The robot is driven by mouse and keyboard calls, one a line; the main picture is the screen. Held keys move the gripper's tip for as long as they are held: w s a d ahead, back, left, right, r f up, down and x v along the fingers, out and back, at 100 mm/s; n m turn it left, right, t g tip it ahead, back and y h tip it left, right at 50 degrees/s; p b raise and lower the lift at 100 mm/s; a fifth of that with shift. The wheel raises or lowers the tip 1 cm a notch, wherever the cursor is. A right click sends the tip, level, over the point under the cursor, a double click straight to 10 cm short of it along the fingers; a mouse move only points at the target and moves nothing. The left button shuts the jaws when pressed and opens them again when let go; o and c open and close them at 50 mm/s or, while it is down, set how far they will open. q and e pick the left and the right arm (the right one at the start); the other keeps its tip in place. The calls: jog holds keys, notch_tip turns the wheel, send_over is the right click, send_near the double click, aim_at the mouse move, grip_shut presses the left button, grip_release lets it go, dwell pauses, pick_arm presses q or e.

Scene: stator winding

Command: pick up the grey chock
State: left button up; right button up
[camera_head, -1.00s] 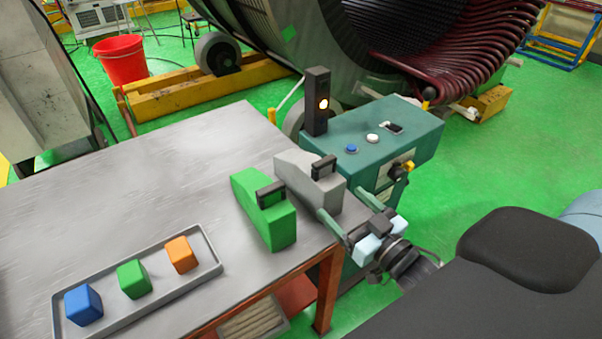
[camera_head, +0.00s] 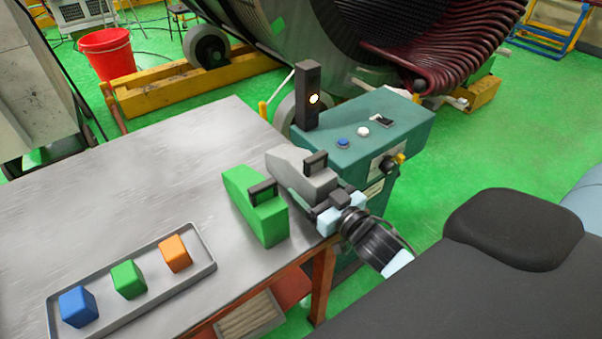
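The grey chock (camera_head: 296,162), a wedge block with a black handle on top, sits at the right end of the metal table. My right gripper (camera_head: 303,190) has come in from the lower right and is at the chock's near end. One finger shows along the chock's near left side; the other is hidden by the chock. I cannot tell whether the fingers press on it. The chock appears to rest on the table. My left gripper is not in view.
A green chock (camera_head: 255,208) stands close to the left of the grey one. A grey tray (camera_head: 205,262) with blue, green and orange blocks lies at the table's front. A teal control box (camera_head: 405,125) with buttons and a lamp post stands just behind. The table's left middle is clear.

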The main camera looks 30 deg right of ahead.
jog(key=shift+w, duration=0.2)
jog(key=shift+c, duration=0.3)
jog(key=c, duration=1)
jog(key=shift+r, duration=0.1)
jog(key=shift+c, duration=1)
jog(key=shift+r, duration=0.1)
